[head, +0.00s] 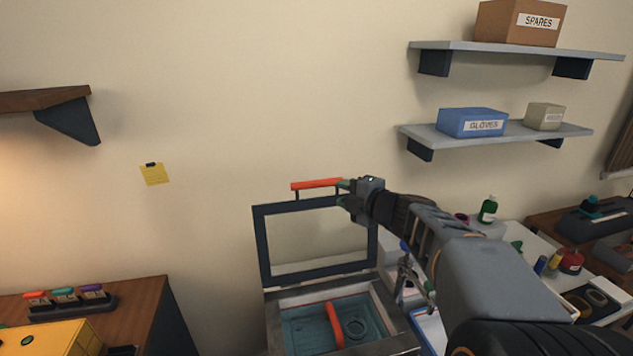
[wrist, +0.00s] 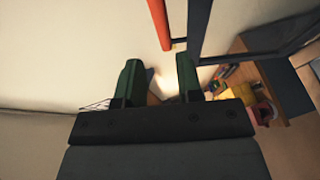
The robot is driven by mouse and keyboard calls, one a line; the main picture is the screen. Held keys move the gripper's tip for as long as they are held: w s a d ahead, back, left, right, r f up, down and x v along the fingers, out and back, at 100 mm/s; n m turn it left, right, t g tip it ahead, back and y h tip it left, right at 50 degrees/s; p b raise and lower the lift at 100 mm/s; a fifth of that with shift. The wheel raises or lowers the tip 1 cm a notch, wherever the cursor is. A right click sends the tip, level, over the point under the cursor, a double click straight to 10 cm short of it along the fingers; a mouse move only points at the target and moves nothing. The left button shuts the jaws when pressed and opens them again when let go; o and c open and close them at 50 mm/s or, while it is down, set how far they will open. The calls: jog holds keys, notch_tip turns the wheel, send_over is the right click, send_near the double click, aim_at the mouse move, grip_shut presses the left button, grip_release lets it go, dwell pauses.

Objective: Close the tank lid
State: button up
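The tank (head: 400,336) is at the bottom middle of the head view, with its lid (head: 262,240) standing open and upright at the back. The lid is a dark frame with a clear pane and a red bar handle (head: 316,184) on its top edge. My gripper (head: 342,192) is at the right end of this handle. In the wrist view, my gripper (wrist: 156,62) is open with green fingertips apart and nothing between them. The handle (wrist: 158,22) shows just beyond the fingertips, with the dark lid frame (wrist: 200,28) to its right. I cannot tell whether the fingers touch the handle.
Blue liquid (head: 305,330) and a red bar (head: 335,325) show inside the tank. Pliers (head: 408,280) and a cluttered white worktop (head: 520,246) are to the right. A wooden bench (head: 135,300) is at the left. Shelves (head: 500,140) hang on the wall at upper right.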

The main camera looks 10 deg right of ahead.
aim_at(320, 185)
jog(key=p+x, duration=0.1)
jog(key=x, duration=1)
jog(key=shift+w+a+f, duration=0.1)
jog(key=shift+w+f, duration=0.05)
jog(key=shift+w, duration=0.05)
jog(key=shift+c, duration=0.3)
grip_shut()
